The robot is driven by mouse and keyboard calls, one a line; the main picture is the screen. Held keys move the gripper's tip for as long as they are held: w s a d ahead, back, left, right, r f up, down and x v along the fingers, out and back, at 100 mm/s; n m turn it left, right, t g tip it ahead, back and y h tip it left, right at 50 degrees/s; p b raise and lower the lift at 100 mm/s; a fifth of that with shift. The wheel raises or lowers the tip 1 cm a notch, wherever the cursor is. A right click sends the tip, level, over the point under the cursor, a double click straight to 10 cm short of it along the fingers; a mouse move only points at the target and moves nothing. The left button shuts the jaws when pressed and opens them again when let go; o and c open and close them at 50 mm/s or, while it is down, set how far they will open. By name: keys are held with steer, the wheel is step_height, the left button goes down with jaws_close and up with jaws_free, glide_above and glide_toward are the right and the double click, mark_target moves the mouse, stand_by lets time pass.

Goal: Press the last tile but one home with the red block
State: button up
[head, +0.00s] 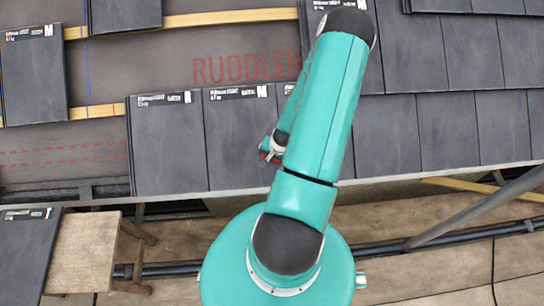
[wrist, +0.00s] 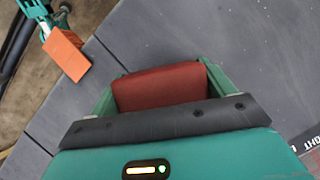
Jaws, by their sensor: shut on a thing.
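My gripper (wrist: 160,80) is shut on the red block (wrist: 158,90), which sits between its two green fingers in the wrist view. Dark grey tile surface lies beyond the block, with a seam crossing it; whether the block touches it I cannot tell. In the head view my arm hides most of the gripper. The lower course of tiles ends at the left with one tile (head: 168,150); a second tile (head: 236,145) lies beside it on the right. Tiles further right are partly behind my arm.
Left of the course, underlay (head: 60,155) and a wooden batten (head: 95,112) lie bare. A loose-looking tile (head: 34,80) rests across the battens. Scaffold boards and a grey pole (head: 475,208) are below the eaves.

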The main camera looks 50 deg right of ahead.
step_height(320, 180, up, 6)
steer(key=s+a, duration=0.2)
steer(key=shift+a, duration=0.35)
stand_by(0.6)
steer(key=w+a+r+n+y, duration=0.15)
steer(key=w+a+n, duration=0.3)
steer(key=w, duration=0.55)
steer(key=w+a+r+n+y, duration=0.1)
steer(key=w+a+r+n, duration=0.3)
steer(key=w, duration=0.5)
steer(key=w+a+r+n, duration=0.2)
steer(key=w+a, duration=0.1)
steer(key=a, duration=0.3)
steer(key=w+a+r+n+g, duration=0.1)
steer(key=w+a+r+n, duration=0.1)
steer(key=w+a, duration=0.2)
steer(key=w+a+r+n+g, duration=0.1)
steer(key=w+a+r+n, duration=0.1)
steer(key=a, duration=0.8)
steer(key=shift+w+r+n+y, duration=0.35)
steer(key=shift+w+r+n, duration=0.1)
steer(key=shift+w, duration=0.6)
